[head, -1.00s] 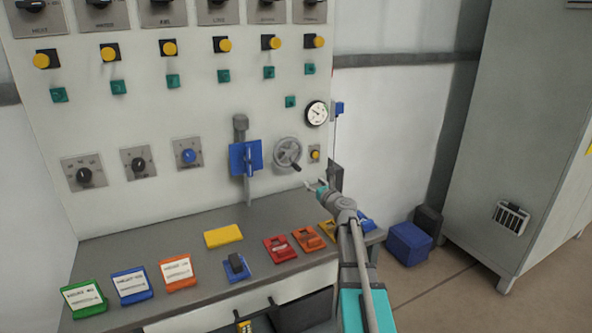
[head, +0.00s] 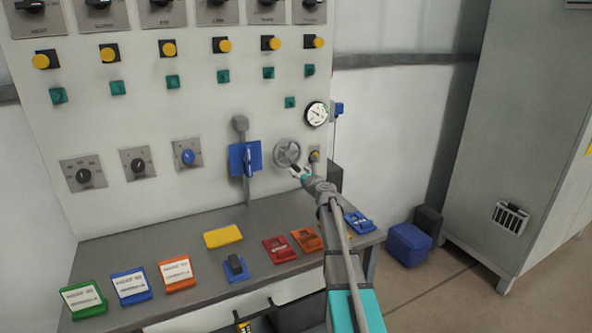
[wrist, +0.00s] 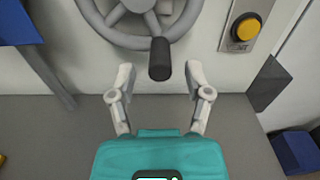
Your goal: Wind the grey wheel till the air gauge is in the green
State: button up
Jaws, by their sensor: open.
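The grey wheel (head: 287,151) is mounted on the upright panel and has a dark handle. The handle (wrist: 159,59) is at the bottom of the rim in the wrist view. My gripper (head: 298,170) is at the lower edge of the wheel in the head view. In the wrist view my gripper (wrist: 159,75) is open, with one finger on each side of the handle's end, apart from it. The round air gauge (head: 316,114) is above and right of the wheel, with a white face. Its needle and green zone are too small to read.
A yellow button (wrist: 247,29) is on a plate right of the wheel. The grey bench (head: 200,244) below holds several coloured blocks and label stands.

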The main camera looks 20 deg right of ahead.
jog(key=shift+w, duration=1.45)
grip_shut()
jog(key=shift+a, duration=0.15)
